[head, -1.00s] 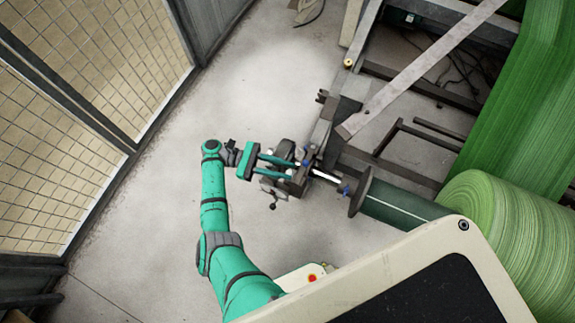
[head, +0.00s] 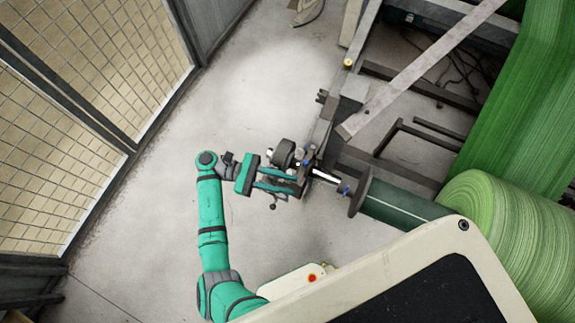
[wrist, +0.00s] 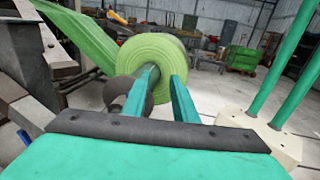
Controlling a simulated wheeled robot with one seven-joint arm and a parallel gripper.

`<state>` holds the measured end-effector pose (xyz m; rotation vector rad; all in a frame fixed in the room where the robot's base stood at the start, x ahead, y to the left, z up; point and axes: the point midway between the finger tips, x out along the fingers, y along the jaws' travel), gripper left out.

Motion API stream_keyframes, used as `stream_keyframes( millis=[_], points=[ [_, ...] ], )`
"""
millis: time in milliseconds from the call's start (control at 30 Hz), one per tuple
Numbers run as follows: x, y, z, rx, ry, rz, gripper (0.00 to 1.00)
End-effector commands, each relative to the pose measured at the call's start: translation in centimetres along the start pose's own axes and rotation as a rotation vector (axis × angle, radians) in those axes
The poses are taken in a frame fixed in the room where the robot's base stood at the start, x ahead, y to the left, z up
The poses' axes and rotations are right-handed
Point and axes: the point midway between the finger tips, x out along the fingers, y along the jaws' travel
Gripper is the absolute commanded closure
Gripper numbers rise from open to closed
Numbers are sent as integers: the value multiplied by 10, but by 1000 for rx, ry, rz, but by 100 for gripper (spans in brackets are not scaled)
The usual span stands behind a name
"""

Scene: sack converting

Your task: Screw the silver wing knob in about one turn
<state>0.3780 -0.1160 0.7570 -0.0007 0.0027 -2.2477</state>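I cannot pick out the silver wing knob for certain in either view. It may be the small pale spot by the shaft's end or be hidden by my fingers. My gripper (head: 299,184) is at the left end of the machine's shaft, over the dark bracket. In the wrist view my two teal fingers (wrist: 168,75) stand apart, with the green roll showing between them and nothing seen held. The silver shaft (head: 325,176) runs right from the bracket to a dark disc (head: 359,192). A blue knob (head: 346,190) sits by the shaft.
A large green roll (head: 505,235) lies at the right, with green web rising above it. The machine frame (head: 420,150) fills the upper right. A dark round part (head: 284,153) is just above my fingers. Mesh fencing (head: 60,150) stands at the left. The floor between is clear.

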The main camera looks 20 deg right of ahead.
Motion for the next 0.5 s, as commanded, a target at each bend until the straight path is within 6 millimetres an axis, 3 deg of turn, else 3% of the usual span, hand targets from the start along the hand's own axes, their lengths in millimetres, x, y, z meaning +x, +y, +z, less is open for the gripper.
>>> stream_keyframes(
  millis=[500],
  points=[
    [14, -36, 18, 2, 0, 2, 74]
  ],
)
